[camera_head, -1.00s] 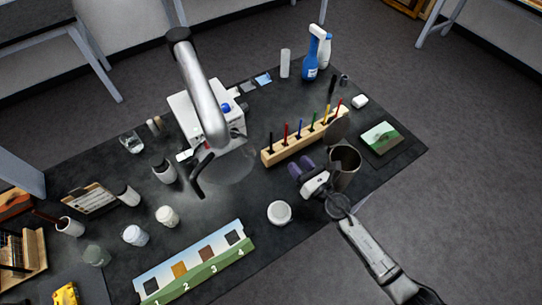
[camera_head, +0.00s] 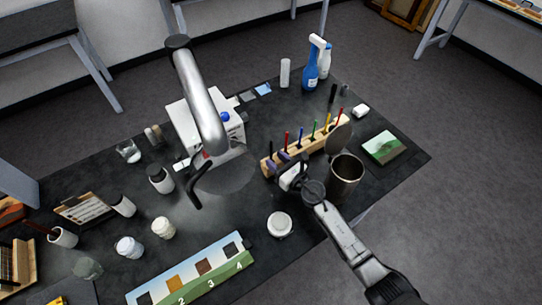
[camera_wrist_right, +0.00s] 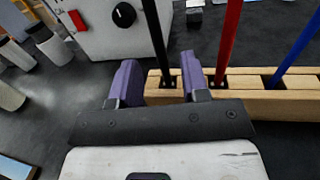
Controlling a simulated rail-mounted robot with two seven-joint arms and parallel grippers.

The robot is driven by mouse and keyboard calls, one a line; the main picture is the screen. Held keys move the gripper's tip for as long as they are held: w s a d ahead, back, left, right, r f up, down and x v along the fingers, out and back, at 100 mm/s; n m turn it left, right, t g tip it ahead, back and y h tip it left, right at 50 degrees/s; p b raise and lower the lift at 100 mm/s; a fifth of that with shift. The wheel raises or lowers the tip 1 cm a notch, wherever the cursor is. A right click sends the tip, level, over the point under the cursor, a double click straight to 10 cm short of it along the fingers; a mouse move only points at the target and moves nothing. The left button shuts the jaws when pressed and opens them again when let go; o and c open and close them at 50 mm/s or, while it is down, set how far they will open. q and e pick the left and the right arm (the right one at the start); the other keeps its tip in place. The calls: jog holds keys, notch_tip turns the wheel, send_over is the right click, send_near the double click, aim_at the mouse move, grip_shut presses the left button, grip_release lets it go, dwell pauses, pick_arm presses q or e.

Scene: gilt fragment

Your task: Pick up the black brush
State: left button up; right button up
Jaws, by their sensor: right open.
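The black brush (camera_head: 271,144) stands upright in the left end hole of a wooden brush rack (camera_head: 307,143). In the right wrist view the black brush (camera_wrist_right: 156,40) rises from its hole in the rack (camera_wrist_right: 258,104), and it appears between the two purple fingers. My right gripper (camera_head: 278,162) is open and empty at the near left end of the rack, with its fingers pointing toward the black brush; the fingers also show in the right wrist view (camera_wrist_right: 160,82). I cannot tell whether they touch it. My left gripper is out of view.
A red brush (camera_wrist_right: 229,40) and a blue brush (camera_wrist_right: 298,48) stand beside the black one. A metal cup (camera_head: 346,178) is right of my gripper. A white machine (camera_head: 207,130) stands behind left; a white round jar (camera_head: 279,224) sits in front.

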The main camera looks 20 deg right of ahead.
jog(key=shift+b+x, duration=0.45)
jog(key=shift+x, duration=2)
jog(key=shift+d+r, duration=0.15)
jog(key=shift+r, duration=0.05)
jog(key=shift+c, duration=0.4)
grip_shut()
